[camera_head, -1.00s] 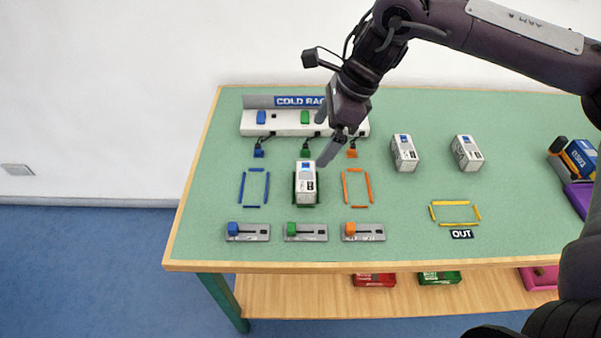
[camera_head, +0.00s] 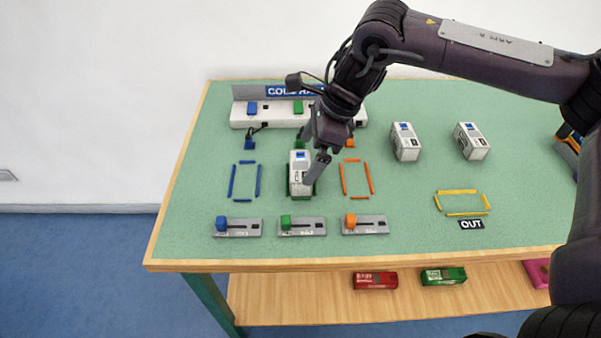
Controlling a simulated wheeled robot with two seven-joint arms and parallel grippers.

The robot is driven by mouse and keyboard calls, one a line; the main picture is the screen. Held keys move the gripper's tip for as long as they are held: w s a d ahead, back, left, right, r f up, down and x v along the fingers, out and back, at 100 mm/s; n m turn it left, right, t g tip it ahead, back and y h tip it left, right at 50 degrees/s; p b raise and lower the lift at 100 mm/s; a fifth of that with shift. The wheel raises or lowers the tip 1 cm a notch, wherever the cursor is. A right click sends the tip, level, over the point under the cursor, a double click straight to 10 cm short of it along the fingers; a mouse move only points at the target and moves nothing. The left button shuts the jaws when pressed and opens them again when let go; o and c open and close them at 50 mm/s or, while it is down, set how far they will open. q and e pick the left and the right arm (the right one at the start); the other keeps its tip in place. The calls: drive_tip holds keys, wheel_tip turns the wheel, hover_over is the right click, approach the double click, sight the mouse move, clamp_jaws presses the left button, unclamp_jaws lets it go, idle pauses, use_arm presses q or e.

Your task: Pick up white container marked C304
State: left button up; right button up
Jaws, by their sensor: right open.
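Three white containers with blue-topped labels stand on the green table; their markings are too small to read. One container (camera_head: 299,182) stands in the green-outlined bay on the left. The other two stand to the right, one near the middle (camera_head: 406,143) and one farther right (camera_head: 472,141). My right gripper (camera_head: 306,164) is over the container in the green bay, with its fingers pointing down near the container's upper part. It is open. I cannot tell whether a finger touches it. The arm hides part of the rack behind. My left gripper is out of view.
A cold rack (camera_head: 247,118) with coloured plugs stands behind. Blue (camera_head: 243,183) and orange (camera_head: 356,178) outlines flank the container. Slider blocks (camera_head: 302,226) line the front. A yellow outline (camera_head: 462,203) marked OUT is empty. Red (camera_head: 375,280) and green (camera_head: 443,276) containers lie on the shelf below.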

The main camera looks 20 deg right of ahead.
sight(301, 165)
drive_tip(key=x, duration=0.5)
drive_tip(key=shift+a+r, duration=0.1)
drive_tip(key=c, duration=0.9)
drive_tip(key=shift+r, duration=0.1)
